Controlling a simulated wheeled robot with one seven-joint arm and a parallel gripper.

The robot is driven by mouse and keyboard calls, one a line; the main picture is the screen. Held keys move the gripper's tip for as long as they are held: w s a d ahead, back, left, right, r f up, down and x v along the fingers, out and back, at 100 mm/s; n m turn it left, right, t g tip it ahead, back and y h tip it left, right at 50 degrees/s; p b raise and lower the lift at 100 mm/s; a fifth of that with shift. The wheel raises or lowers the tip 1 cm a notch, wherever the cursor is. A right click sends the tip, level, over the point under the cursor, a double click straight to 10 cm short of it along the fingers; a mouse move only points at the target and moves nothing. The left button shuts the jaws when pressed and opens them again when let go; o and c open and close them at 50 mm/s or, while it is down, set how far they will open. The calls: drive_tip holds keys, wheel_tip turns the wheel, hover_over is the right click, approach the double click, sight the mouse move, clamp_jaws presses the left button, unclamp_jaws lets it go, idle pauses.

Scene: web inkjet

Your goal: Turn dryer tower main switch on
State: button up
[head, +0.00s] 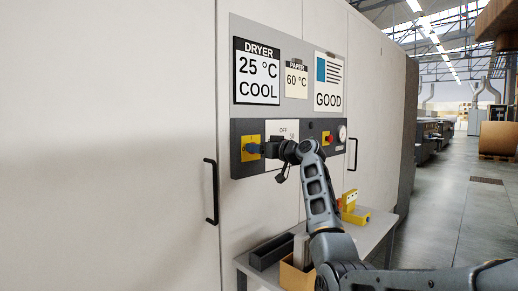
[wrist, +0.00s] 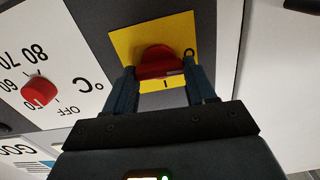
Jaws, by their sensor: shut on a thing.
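The main switch is a red knob (wrist: 157,62) on a yellow plate (wrist: 125,46), with a small O and an I marked on the plate. In the head view the yellow plate (head: 251,140) is at the left end of the dark control strip on the dryer tower. My gripper (wrist: 160,76) is shut on the red knob, one blue finger on each side of it. In the head view my gripper (head: 257,148) reaches in from the right and hides the knob. Which mark the knob points to is not clear.
A red temperature dial (wrist: 39,91) on a white scale with OFF is beside the switch. A red button on yellow (head: 327,138) is further right on the strip. The display (head: 257,71) reads 25 °C COOL. A door handle (head: 211,191) stands out left; a shelf with bins (head: 271,251) is below.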

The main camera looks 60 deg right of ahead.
drive_tip(key=shift+s+d+f+m+p, duration=0.1)
drive_tip(key=shift+m+p, duration=1.5)
drive_tip(key=shift+m, duration=1.25)
drive_tip(key=shift+w+d+f+m+p, duration=0.1)
drive_tip(key=shift+m+p, duration=1.45)
drive_tip(key=shift+m, duration=1.35)
drive_tip(key=shift+s+d+f+m+p, duration=0.1)
drive_tip(key=shift+m+p, duration=1.5)
drive_tip(key=shift+m, duration=1.25)
drive_tip(key=o, duration=1)
drive_tip(key=shift+o, duration=0.2)
drive_tip(key=b+v, duration=0.1)
drive_tip(key=v, duration=0.6)
drive_tip(key=shift+s, duration=0.4)
drive_tip(key=shift+a, duration=0.1)
